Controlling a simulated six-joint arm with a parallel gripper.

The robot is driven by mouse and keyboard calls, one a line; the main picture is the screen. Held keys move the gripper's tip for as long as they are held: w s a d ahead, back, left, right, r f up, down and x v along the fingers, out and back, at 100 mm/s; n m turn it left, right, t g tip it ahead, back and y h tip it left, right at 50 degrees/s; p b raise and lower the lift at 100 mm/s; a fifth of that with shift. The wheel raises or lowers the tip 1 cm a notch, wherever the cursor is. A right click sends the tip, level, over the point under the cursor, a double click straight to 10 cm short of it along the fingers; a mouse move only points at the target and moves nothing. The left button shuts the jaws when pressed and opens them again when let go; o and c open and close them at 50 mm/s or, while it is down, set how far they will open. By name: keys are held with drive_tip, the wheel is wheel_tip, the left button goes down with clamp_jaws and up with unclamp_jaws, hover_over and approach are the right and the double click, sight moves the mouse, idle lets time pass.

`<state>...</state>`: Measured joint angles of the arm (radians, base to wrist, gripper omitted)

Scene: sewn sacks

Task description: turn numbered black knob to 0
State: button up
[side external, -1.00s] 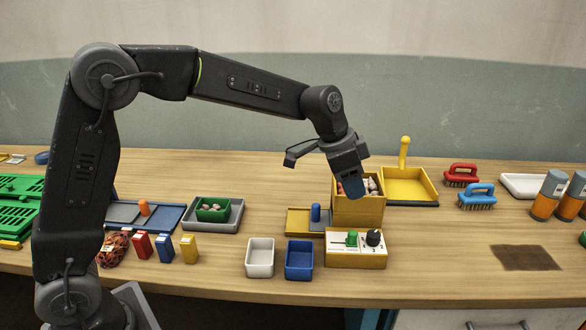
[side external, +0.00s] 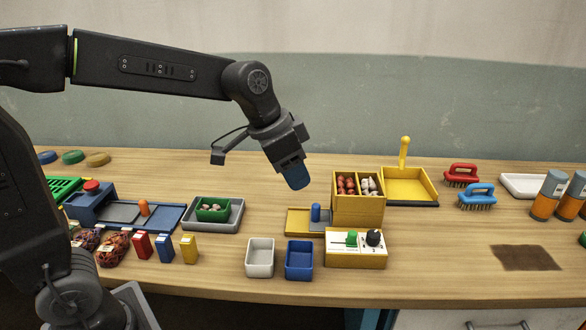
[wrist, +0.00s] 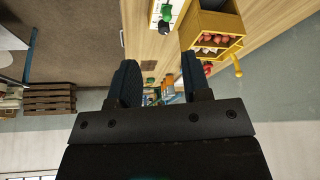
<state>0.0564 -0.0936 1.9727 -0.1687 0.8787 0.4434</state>
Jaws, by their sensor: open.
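The numbered black knob (side external: 374,237) stands on the right part of a yellow control box with a white top (side external: 344,252). A green slider knob (side external: 351,239) is beside it on the same box. The knob's pointer setting is too small to read. In the wrist view, the black knob (wrist: 164,28) and the green one (wrist: 166,12) show near the top. My gripper (side external: 297,178) hangs in the air left of and above the box, apart from everything. Its two blue fingers, also in the wrist view (wrist: 160,85), are apart with nothing between them.
A yellow divided bin (side external: 358,211) with red and pale items stands behind the box. A blue-post yellow tray (side external: 300,222) is at its left. A white bin (side external: 260,262) and a blue bin (side external: 299,265) stand left of the box. A yellow dustpan (side external: 408,190) is behind.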

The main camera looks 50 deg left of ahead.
drive_tip(key=m+g+y, duration=0.1)
drive_tip(key=m+y, duration=0.4)
drive_tip(key=m, duration=1.8)
approach(374, 232)
drive_tip(key=x, duration=0.9)
drive_tip(key=shift+w+a+f, duration=0.1)
drive_tip(key=shift+f, duration=0.25)
drive_tip(key=shift+c, duration=0.2)
drive_tip(key=c, duration=0.6)
